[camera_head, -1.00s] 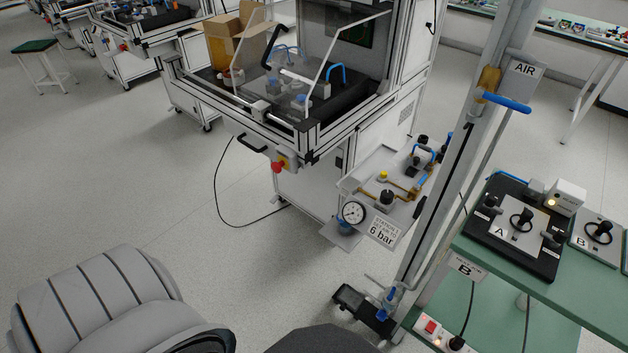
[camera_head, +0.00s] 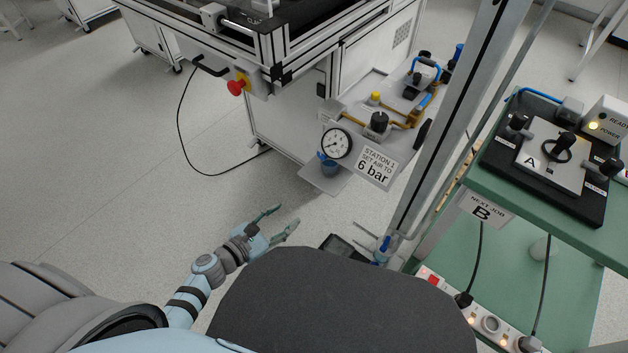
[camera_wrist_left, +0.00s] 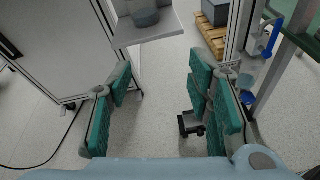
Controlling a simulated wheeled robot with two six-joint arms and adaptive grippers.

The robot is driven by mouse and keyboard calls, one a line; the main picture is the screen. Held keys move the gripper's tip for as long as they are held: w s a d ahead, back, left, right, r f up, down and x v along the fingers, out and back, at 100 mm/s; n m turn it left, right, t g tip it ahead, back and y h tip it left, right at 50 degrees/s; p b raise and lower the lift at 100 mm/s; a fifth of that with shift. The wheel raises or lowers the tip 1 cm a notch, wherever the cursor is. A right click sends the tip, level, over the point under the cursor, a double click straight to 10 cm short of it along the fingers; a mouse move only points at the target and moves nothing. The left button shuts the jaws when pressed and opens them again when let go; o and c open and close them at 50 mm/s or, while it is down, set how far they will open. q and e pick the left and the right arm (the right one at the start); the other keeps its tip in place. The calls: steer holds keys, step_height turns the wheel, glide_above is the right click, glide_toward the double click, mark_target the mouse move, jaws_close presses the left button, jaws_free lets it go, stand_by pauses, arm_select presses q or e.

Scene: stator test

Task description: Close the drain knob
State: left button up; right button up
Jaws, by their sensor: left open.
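My left gripper (camera_head: 279,221) reaches in from the left, low in the head view. It is open and empty, its fingers spread over bare floor in the left wrist view (camera_wrist_left: 162,68). A small blue knob (camera_wrist_left: 247,98) shows under a clear bowl (camera_wrist_left: 246,81) on the post, just right of the right finger; it looks like the drain knob. A blue lever (camera_wrist_left: 273,38) sits above it. In the head view the blue parts (camera_head: 381,252) at the post's foot are small, partly hidden by my body. Whether the knob is open or closed cannot be told. My right gripper is out of view.
The station panel with gauge (camera_head: 336,143) and "6 bar" sign (camera_head: 376,168) stands ahead. The metal post (camera_head: 440,135) and green bench (camera_head: 545,235) stand right. Floor (camera_head: 120,190) is free on the left.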

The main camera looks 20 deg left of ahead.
mark_target(321, 157)
arm_select(q)
steer(key=w+r+n+t+b, duration=0.1)
steer(key=w+r+n+t, duration=0.25)
steer(key=r+n, duration=0.2)
steer(key=shift+m, duration=0.25)
steer(key=b+x, duration=0.1)
steer(key=x, duration=0.5)
steer(key=b+x, duration=0.1)
steer(key=x, duration=0.6)
steer(key=shift+r, duration=0.25)
steer(key=shift+w+d+r, duration=0.1)
steer(key=shift+w+d, duration=0.05)
steer(key=shift+w, duration=0.2)
jaws_close()
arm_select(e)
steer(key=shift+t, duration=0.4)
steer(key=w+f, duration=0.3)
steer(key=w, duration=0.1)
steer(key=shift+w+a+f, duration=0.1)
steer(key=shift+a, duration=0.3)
